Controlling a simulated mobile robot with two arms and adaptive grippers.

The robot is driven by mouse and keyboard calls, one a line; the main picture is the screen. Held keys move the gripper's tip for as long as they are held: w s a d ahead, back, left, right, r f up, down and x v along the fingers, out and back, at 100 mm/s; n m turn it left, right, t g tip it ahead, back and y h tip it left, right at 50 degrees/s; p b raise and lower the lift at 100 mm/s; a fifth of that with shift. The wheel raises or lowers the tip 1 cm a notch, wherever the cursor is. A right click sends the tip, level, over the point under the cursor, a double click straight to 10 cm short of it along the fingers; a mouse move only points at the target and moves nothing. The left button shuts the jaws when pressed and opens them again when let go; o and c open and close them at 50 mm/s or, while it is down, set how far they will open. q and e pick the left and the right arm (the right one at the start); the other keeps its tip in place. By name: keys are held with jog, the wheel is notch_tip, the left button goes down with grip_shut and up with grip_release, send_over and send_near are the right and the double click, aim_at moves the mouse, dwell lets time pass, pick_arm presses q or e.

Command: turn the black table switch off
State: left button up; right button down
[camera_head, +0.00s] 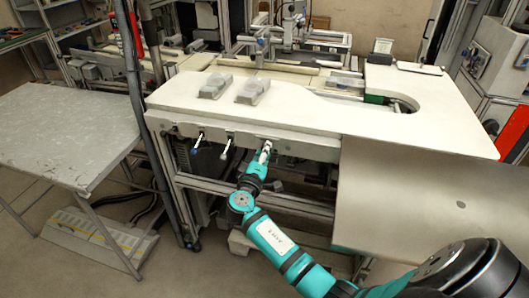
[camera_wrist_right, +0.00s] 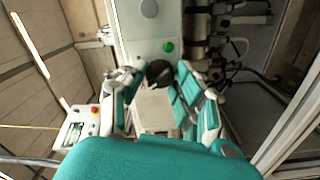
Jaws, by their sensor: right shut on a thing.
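The black table switch (camera_wrist_right: 160,72) is a round dark knob on a pale panel in the right wrist view. My right gripper (camera_wrist_right: 159,76) has its fingers on either side of the knob and is shut on it. In the head view my right gripper (camera_head: 265,151) reaches the front edge of the white table (camera_head: 330,122), and hides the switch there. The exact angle of the knob cannot be told. My left gripper is not in view.
A green button (camera_wrist_right: 168,47) sits beside the knob on the panel. Two small levers (camera_head: 198,141) (camera_head: 227,146) hang at the table's front edge, left of my gripper. A grey side table (camera_head: 65,130) stands at the left.

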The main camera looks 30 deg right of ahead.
dwell(0.3)
jog(key=c, duration=1)
grip_release()
jog(key=v, duration=1.2)
